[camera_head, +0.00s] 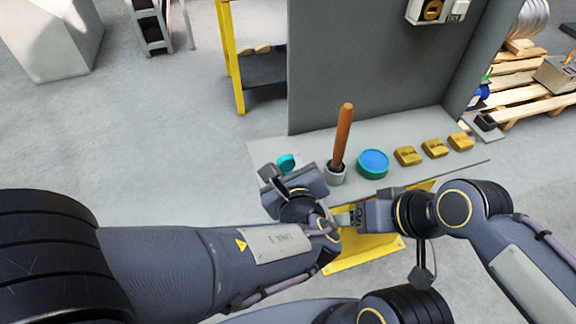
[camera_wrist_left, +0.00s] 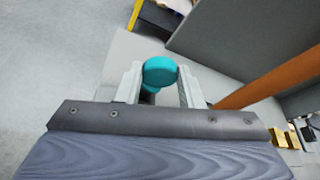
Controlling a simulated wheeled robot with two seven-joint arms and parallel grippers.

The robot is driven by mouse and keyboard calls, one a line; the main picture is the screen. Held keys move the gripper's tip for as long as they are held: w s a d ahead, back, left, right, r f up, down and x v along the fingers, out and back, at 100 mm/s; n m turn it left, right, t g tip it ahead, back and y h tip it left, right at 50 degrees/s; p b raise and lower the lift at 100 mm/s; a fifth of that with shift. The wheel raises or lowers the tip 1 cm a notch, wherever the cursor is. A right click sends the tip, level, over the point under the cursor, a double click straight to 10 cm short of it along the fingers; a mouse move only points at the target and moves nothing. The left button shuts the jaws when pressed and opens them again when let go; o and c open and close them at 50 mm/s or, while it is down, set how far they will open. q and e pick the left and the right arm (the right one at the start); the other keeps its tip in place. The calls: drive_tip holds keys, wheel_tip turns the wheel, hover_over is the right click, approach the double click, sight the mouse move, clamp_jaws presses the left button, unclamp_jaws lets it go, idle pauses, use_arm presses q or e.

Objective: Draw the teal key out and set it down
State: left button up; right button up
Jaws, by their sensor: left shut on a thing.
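The teal key (camera_head: 287,162) shows as a round teal head at the left end of the grey ledge (camera_head: 262,150). My left gripper (camera_head: 276,174) is at it, and its fingers largely hide the key in the head view. In the left wrist view the teal head (camera_wrist_left: 160,71) sits between the two pale fingers, which are shut on it. A smaller teal part shows below the head; whether the key touches the ledge cannot be told. My right gripper (camera_head: 346,219) is in front of the ledge, over a yellow bracket, and its jaws are unclear.
A wooden handle (camera_head: 343,135) stands up from a grey cup (camera_head: 336,174) right of the key. A blue-topped teal disc (camera_head: 373,161) and brass blocks (camera_head: 435,148) lie further right on the ledge. A grey panel (camera_head: 360,70) rises behind. A yellow bracket (camera_head: 365,252) is in front.

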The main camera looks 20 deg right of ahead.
use_arm(q)
drive_tip(key=shift+f+b, duration=1.7)
drive_tip(key=shift+b, duration=0.25)
drive_tip(key=o, duration=1.2)
drive_tip(key=shift+c, duration=0.2)
drive_tip(key=d+v, duration=0.1)
drive_tip(key=v, duration=0.6)
drive_tip(key=shift+s+a+r, duration=0.2)
drive_tip(key=shift+s+a, duration=0.2)
drive_tip(key=shift+a, duration=0.15)
